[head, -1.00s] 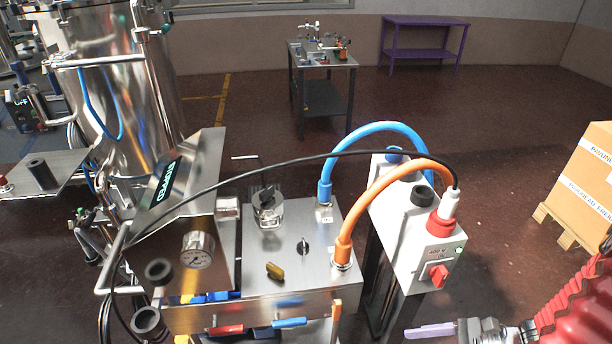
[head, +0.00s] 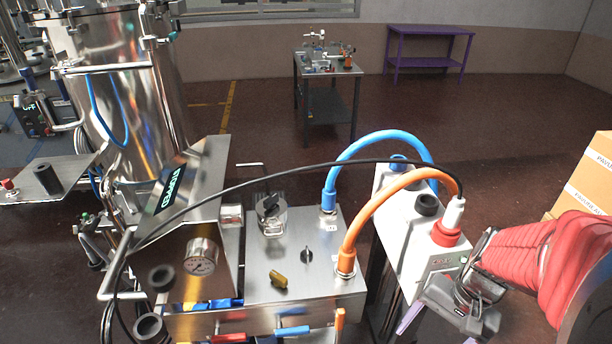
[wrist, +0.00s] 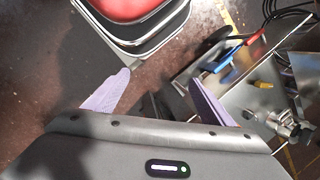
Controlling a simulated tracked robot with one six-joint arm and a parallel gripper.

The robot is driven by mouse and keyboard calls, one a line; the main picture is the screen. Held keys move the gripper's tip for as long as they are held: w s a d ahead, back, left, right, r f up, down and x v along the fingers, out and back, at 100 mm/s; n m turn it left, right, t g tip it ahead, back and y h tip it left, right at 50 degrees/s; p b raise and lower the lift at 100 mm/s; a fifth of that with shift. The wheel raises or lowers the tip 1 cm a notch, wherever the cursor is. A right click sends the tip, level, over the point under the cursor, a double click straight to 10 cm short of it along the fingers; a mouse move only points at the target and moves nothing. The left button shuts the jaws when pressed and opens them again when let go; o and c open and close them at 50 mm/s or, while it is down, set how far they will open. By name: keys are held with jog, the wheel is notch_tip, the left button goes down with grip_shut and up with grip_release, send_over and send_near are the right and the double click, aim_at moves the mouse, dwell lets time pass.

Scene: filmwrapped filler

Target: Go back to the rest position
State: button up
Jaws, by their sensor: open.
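My gripper (head: 408,318) hangs at the lower right of the head view, at the end of my arm in its red sleeve. It is in front of the grey-white socket box (head: 408,240) and covers the box's lower part. In the wrist view its two lilac fingers stand wide apart with nothing between them, so my gripper (wrist: 157,97) is open and empty. In the head view the fingers are partly hidden by the gripper's own body.
Blue (head: 375,137) and orange (head: 372,207) hoses and a black cable arch beside the gripper. A carton (head: 590,175) stands at right.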

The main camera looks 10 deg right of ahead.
jog(key=w+a+r+n+t+h, duration=0.1)
jog(key=a+r+n+t, duration=0.2)
jog(key=a+r, duration=0.3)
jog(key=w+a+r+n+t+h, duration=0.1)
jog(key=a+r+n+t, duration=0.1)
jog(key=a+r+n, duration=0.4)
notch_tip(320, 180, up, 4)
jog(key=shift+w+a+r+t+h, duration=0.15)
jog(key=shift+w+r+t+h, duration=0.15)
jog(key=shift+w+t, duration=0.1)
jog(key=shift+f, duration=0.1)
jog(key=shift+c, duration=0.3)
dwell(0.5)
